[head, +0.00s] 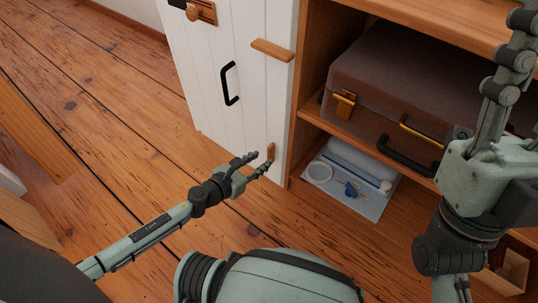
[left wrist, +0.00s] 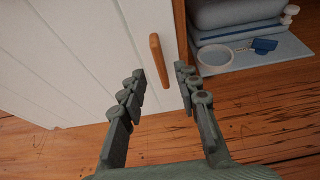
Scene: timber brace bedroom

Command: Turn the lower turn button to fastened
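The lower turn button (head: 271,151) is a small wooden bar low on the white cabinet door (head: 237,110), near its right edge. It stands upright, slightly tilted, and shows more fully in the left wrist view (left wrist: 159,60). The upper turn button (head: 272,50) lies nearly level across the door's right edge. My left gripper (head: 260,161) is open, its fingertips on either side of the lower button in the left wrist view. I cannot tell whether they touch it. My right gripper (head: 508,52) is raised before the shelves; its finger opening is unclear.
The door has a black handle (head: 230,84) and a wooden latch (head: 201,12). Beside it, open shelves hold a brown case (head: 395,75) above a pale blue mat (head: 369,206) with small items. Wooden floor (head: 110,110) is open to the left.

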